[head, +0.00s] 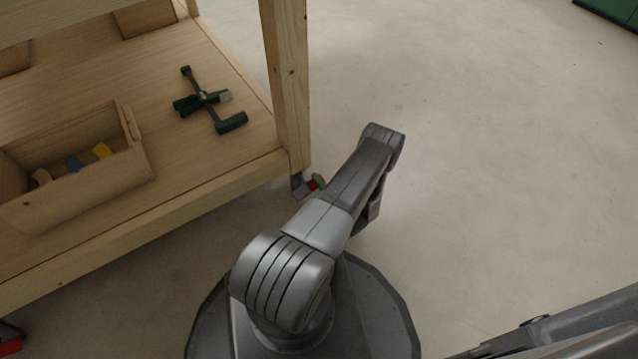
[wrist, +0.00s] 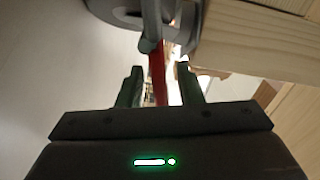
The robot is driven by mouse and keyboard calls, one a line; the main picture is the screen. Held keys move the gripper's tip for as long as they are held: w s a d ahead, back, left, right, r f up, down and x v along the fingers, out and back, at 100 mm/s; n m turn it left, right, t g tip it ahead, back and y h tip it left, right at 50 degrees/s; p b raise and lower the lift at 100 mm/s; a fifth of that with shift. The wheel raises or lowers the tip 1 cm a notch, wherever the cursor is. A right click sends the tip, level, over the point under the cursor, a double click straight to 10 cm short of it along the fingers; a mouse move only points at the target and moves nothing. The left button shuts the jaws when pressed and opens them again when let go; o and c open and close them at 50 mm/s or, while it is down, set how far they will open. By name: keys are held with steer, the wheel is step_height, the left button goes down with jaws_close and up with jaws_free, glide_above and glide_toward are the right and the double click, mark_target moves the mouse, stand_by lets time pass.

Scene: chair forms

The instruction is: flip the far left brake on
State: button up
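In the wrist view my gripper (wrist: 160,69) is open, with its two dark green fingers apart. A red brake lever (wrist: 158,80) shows between the fingers, with a gap on each side. It hangs below a grey caster (wrist: 125,12) under a wooden post. My arm hides most of my gripper there. Whether the fingers touch the lever, I cannot tell.
The wooden cart's lower shelf (head: 215,165) holds a wooden box (head: 75,190) with small blocks and a dark green tool (head: 205,98). The post (head: 288,80) stands close to my arm. Another red part (head: 10,343) shows at bottom left.

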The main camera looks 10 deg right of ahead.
jaws_close()
steer(key=shift+d+f+m, duration=0.1)
steer(key=shift+f+m, duration=0.25)
steer(key=shift+m, duration=0.6)
steer(key=shift+f+m, duration=0.35)
steer(key=shift+m, duration=0.55)
steer(key=shift+d+f+m, duration=0.1)
steer(key=shift+f+m, duration=0.25)
steer(key=shift+m, duration=0.6)
jaws_free()
steer(key=p+v, duration=0.1)
steer(key=v, duration=1.2)
steer(key=shift+s, duration=0.4)
